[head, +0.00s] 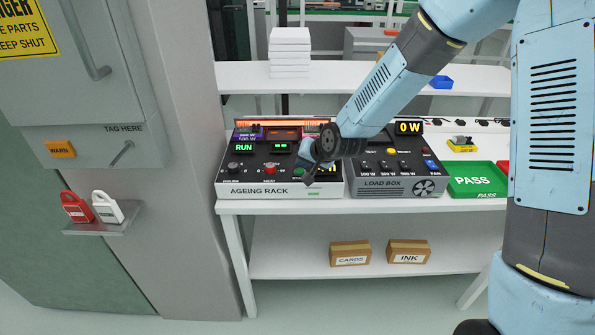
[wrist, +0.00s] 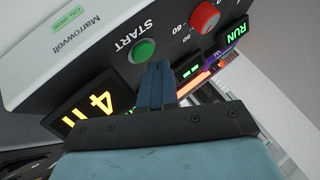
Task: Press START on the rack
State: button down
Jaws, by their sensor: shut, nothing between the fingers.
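The ageing rack (head: 258,191) stands on the white bench, left of the load box. Its green START button (wrist: 143,50) shows clearly in the wrist view, next to the START lettering. My gripper (head: 307,181) is over the right part of the rack; its shut, empty fingers (wrist: 158,66) appear right at the button's edge in the wrist view. I cannot tell whether they touch it. The rack's RUN display (head: 244,147) is lit green. A yellow number display (wrist: 88,108) is partly hidden. A red knob (wrist: 205,17) sits further along the panel.
The load box (head: 383,184) stands close on the right, with a green PASS tray (head: 476,181) beyond it. A grey cabinet with a small shelf holding red and white padlocks (head: 108,207) is at left. White boxes (head: 290,50) are stacked on the upper shelf.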

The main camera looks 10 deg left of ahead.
aim_at(303, 171)
jog(key=shift+r, duration=0.25)
jog(key=shift+r, duration=2.5)
jog(key=s+d+r+h, duration=0.3)
jog(key=d+r, duration=0.4)
jog(key=d, duration=0.4)
jog(key=s+d+r+h, duration=0.2)
jog(key=d+r, duration=0.4)
jog(key=d, duration=0.5)
jog(key=s+d+r+h, duration=0.1)
jog(key=s+d+r, duration=0.2)
jog(key=s+d, duration=0.5)
jog(key=s+d+r+h, duration=0.1)
jog(key=s+d+r, duration=0.3)
jog(key=s+d, duration=0.4)
jog(key=s, duration=0.4)
jog(key=shift+s+m, duration=0.15)
jog(key=shift+m, duration=0.25)
